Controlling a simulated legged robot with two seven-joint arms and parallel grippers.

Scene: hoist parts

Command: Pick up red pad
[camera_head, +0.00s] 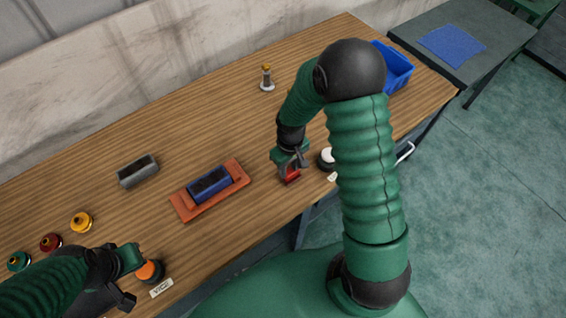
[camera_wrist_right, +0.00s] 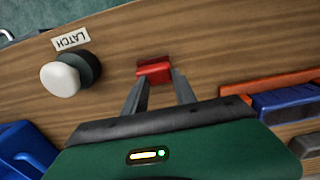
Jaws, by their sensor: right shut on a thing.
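The red pad (camera_head: 291,174) is a small red block near the front edge of the wooden table. In the right wrist view the red pad (camera_wrist_right: 153,70) sits between the tips of my right gripper (camera_wrist_right: 155,78). My right gripper (camera_head: 290,162) points down and is shut on it. I cannot tell whether the pad is clear of the tabletop. My left gripper (camera_head: 128,279) is at the lower left, its fingers apart with nothing between them, beside an orange button.
An orange tray (camera_head: 178,206) with a blue block (camera_head: 209,185) lies left of my right gripper. A white-topped latch knob (camera_wrist_right: 62,80) stands on its other side. A grey block (camera_head: 138,171), a blue bin (camera_head: 398,72) and the orange button (camera_head: 149,270) are also on the table.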

